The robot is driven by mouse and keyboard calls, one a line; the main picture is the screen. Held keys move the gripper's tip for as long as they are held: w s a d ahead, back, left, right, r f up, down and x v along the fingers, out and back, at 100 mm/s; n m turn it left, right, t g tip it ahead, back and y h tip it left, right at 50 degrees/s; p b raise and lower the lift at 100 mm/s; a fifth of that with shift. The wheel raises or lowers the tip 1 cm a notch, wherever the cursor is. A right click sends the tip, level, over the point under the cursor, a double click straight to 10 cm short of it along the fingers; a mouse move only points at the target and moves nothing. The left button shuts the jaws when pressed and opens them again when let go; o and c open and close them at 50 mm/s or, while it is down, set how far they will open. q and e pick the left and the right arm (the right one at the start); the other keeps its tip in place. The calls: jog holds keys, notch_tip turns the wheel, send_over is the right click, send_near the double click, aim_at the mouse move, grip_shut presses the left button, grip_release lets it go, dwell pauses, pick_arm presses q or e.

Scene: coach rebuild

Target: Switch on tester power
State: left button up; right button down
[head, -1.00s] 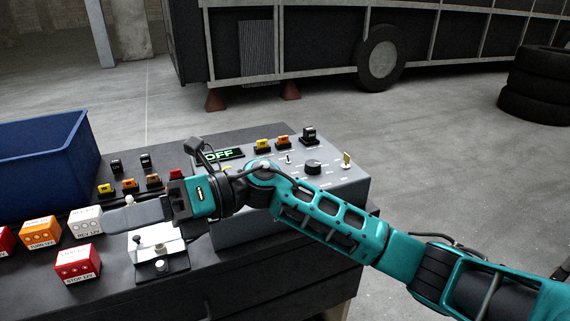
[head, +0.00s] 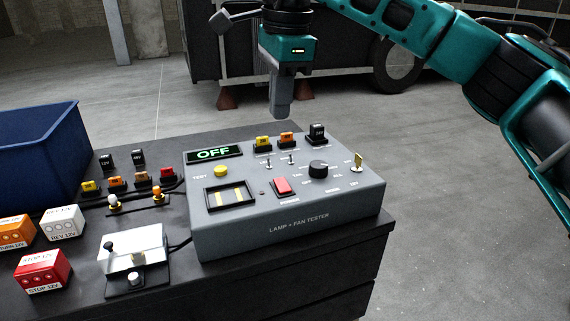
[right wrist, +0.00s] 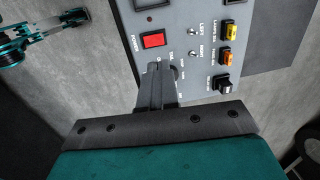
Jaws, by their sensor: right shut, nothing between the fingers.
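The grey lamp and fan tester (head: 330,205) stands on the dark bench top. Its display (head: 213,153) reads OFF in green. The red power switch (head: 282,186) is on its top face, left of the black rotary knob (head: 318,169). My right gripper (head: 281,112) is shut and empty, pointing down above the back of the tester. In the right wrist view my gripper (right wrist: 155,68) reaches over the panel, with the red power switch (right wrist: 153,40) just beyond its tips. In that view the gripper covers the knob. My left gripper is not identifiable in the head view.
A blue bin (head: 40,155) is at the left. Labelled boxes, red (head: 42,272), white (head: 62,223) and orange (head: 15,232), stand on the bench. A white fixture (head: 132,250) sits left of the tester. Small coloured connectors stand behind it. The air over the panel's front is clear.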

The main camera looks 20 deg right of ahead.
jog(key=shift+d+r+h, duration=0.3)
jog(key=shift+d+r, duration=0.1)
jog(key=shift+d, duration=0.15)
jog(key=b, duration=0.2)
send_near(281, 177)
jog(key=f, duration=0.5)
jog(key=shift+w+f, duration=0.4)
jog(key=shift+f, duration=0.45)
jog(key=shift+w, duration=0.1)
